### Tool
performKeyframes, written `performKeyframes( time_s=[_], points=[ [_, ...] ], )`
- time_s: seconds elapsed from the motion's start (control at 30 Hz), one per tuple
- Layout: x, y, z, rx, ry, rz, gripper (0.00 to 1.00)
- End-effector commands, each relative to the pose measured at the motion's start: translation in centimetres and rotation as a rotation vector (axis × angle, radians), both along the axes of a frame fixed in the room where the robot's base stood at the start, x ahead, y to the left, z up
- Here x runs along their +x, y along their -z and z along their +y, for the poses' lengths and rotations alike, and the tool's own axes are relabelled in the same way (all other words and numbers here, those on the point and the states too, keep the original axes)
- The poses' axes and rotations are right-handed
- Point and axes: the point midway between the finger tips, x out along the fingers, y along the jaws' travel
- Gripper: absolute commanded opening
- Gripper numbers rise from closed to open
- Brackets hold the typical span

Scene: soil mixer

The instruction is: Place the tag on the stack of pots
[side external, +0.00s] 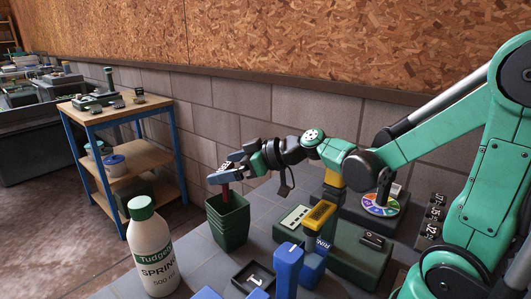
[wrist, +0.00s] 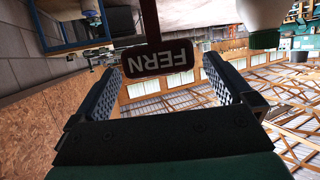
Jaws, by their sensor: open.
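The tag (wrist: 158,58) is dark red with the word FERN, upside down in the wrist view. It is between my open fingers, with visible gaps at both sides. In the side view, its red stem (side external: 226,190) points down into the mouth of the stack of dark green pots (side external: 230,225). The stem's lower end is hidden by the pot rim. My gripper (side external: 226,175) is just above the stack, with its fingers (wrist: 160,68) spread around the tag. I cannot tell what the stem rests against inside.
A white bottle with a green cap (side external: 153,250) stands left of the pots. A green base (side external: 345,255) lies right. A wooden shelf unit (side external: 120,110) stands behind left.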

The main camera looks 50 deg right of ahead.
Motion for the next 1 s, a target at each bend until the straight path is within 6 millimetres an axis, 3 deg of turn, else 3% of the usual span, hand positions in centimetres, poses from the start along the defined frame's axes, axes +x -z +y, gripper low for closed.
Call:
performKeyframes(
  time_s=[0.2, 0.47, 0.77, 1.0],
  points=[
    [-2.4, -1.1, -1.1, 0.001, 0.004, 0.0, 1.0],
    [-3.9, -1.5, -1.3, 0.002, -0.001, 0.015, 1.0],
    [-7.7, 1.8, 2.1, -0.023, 0.087, 0.383, 1.0],
    [-10.9, 3.0, 1.9, -0.1, 0.321, 0.542, 1.0]
  ],
)
